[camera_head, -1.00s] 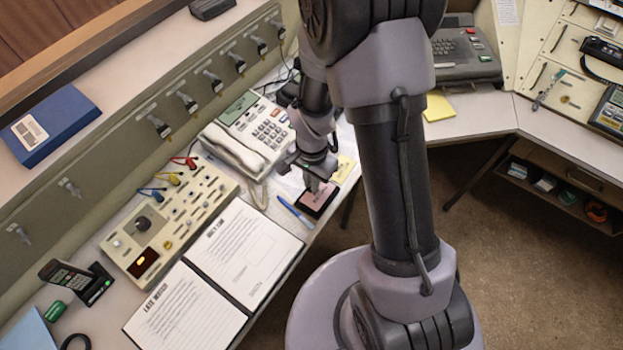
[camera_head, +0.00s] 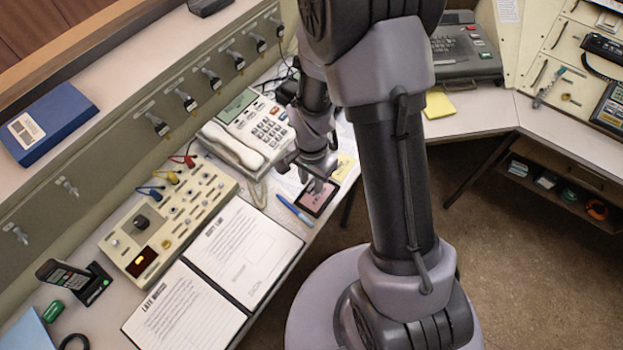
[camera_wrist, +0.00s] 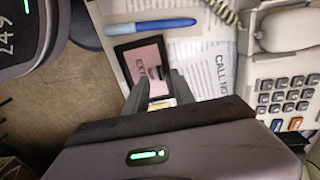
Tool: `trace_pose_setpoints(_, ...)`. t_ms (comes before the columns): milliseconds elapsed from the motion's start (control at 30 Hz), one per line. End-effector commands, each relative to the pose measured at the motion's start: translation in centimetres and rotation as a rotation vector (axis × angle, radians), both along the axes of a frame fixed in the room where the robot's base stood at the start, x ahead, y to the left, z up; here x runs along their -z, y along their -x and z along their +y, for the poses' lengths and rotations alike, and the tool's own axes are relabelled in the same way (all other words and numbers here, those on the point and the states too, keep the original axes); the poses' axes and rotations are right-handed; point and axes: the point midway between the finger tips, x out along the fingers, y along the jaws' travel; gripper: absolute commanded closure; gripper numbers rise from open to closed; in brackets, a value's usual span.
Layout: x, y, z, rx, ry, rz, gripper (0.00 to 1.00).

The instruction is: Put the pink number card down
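The pink number card (camera_wrist: 147,62) lies flat inside a black-rimmed holder (camera_wrist: 118,57) at the desk's front edge. Dark print shows on it, partly covered by dark marks that look like finger shadows. The card also shows in the head view (camera_head: 317,199), just below my fingertips. My gripper (camera_wrist: 160,88) is open, its two fingers apart over the near end of the card. The fingers look empty; the exact gap between the fingertips and the card cannot be told.
A blue pen (camera_head: 295,211) lies just left of the holder. A white desk phone (camera_head: 245,135) stands behind, with a yellow note (camera_head: 344,166) and papers close by. An open binder (camera_head: 244,252) and a switch panel (camera_head: 168,215) fill the desk to the left.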

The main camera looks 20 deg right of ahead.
Motion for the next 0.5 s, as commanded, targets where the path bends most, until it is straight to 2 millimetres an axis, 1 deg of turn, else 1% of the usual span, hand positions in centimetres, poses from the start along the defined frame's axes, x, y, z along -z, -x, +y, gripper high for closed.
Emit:
trace_pose_setpoints(33, -1.7, 0.0, 0.0, 0.000, 0.000, -0.001, 0.70)
trace_pose_setpoints(67, -2.5, -0.1, 0.0, 0.000, 0.000, -0.004, 0.70)
trace_pose_setpoints(200, -6.9, -0.1, 0.0, 0.000, -0.001, -0.006, 0.70)
trace_pose_setpoints(300, -9.6, -0.1, 0.0, 0.000, 0.000, -0.005, 0.70)
trace_pose_setpoints(400, -11.5, -0.1, 0.0, 0.000, -0.001, -0.003, 0.70)
trace_pose_setpoints(500, -12.5, -0.1, 0.0, 0.000, -0.001, -0.003, 0.70)
